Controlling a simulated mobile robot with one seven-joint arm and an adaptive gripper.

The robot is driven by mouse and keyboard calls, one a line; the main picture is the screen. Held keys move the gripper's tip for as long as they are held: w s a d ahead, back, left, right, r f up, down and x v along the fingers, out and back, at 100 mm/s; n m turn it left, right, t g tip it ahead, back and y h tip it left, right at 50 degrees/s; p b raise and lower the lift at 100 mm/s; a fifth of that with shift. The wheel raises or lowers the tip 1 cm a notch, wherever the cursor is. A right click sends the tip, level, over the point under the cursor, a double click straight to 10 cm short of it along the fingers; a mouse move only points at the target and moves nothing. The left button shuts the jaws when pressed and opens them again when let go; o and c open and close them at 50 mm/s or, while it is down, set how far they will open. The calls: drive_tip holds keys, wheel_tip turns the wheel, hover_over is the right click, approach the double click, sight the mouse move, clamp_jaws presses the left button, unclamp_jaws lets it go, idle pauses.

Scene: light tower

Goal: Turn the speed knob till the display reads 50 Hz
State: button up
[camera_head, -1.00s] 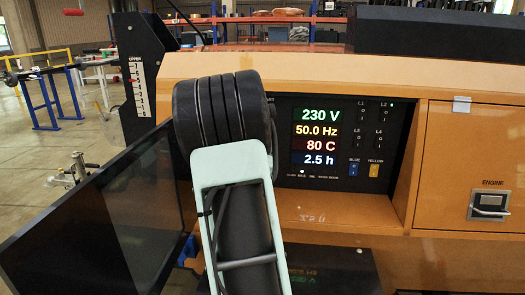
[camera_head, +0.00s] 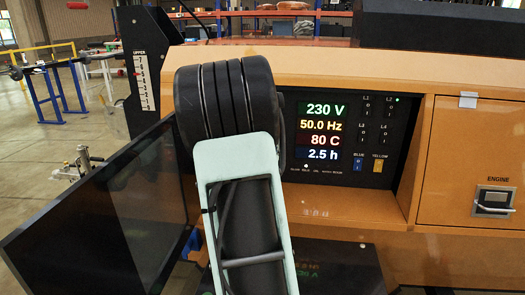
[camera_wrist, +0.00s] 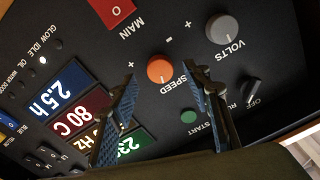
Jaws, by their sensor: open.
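The orange speed knob (camera_wrist: 160,69) shows in the wrist view, labelled SPEED, on the black control panel. My gripper (camera_wrist: 162,78) is open, with one blue-padded finger on each side of the knob's lower edge. I see gaps between the fingers and the knob; I cannot tell the depth. In the head view the display (camera_head: 322,131) reads 230 V, 50.0 Hz, 80 C and 2.5 h. There my arm hides the knob and my gripper. In the wrist view a finger partly covers the Hz reading.
The grey VOLTS knob (camera_wrist: 222,28), green START button (camera_wrist: 188,116), black OFF/RUN switch (camera_wrist: 251,90) and red MAIN control (camera_wrist: 114,10) surround the speed knob. In the head view a dark open door (camera_head: 110,215) stands left of my arm. An orange ledge (camera_head: 345,208) lies below the panel.

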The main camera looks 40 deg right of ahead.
drive_tip(key=v, duration=0.9)
drive_tip(key=shift+s+a, duration=0.15)
drive_tip(key=shift+a, duration=0.1)
